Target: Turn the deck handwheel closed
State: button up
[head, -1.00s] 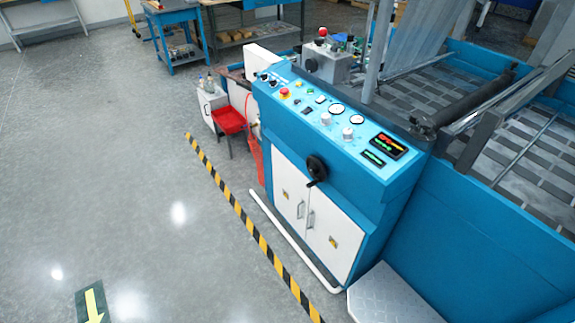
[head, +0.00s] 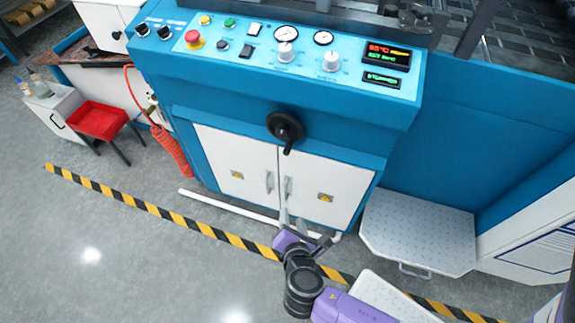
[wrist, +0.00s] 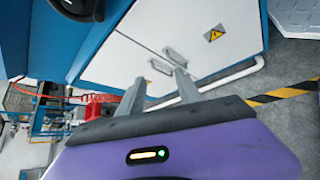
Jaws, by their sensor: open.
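The black deck handwheel (head: 285,128) is mounted on the blue front of the machine, above the white cabinet doors. Its crank handle points downward. Part of the handwheel shows at the top left of the wrist view (wrist: 80,8). My gripper (head: 304,222) is low in front of the cabinet doors, below the handwheel and apart from it. In the wrist view my gripper (wrist: 160,88) has its two grey fingers spread apart with nothing between them.
The control panel (head: 290,50) with dials and a red button sits above the handwheel. White cabinet doors (head: 240,172) have silver handles. A metal step (head: 420,230) stands at the right, a red stool (head: 98,120) at the left. The floor at lower left is clear.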

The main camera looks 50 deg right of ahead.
jog(key=w+d+n+h+b, duration=0.2)
jog(key=w+d+h+b, duration=0.15)
jog(key=w, duration=0.35)
jog(key=n+g+h+b, duration=0.2)
jog(key=h, duration=0.3)
send_near(286, 154)
jog(key=x, duration=0.3)
jog(key=shift+b+x, duration=0.3)
jog(key=shift+x, duration=3.4)
jog(key=shift+f, duration=0.15)
grip_shut()
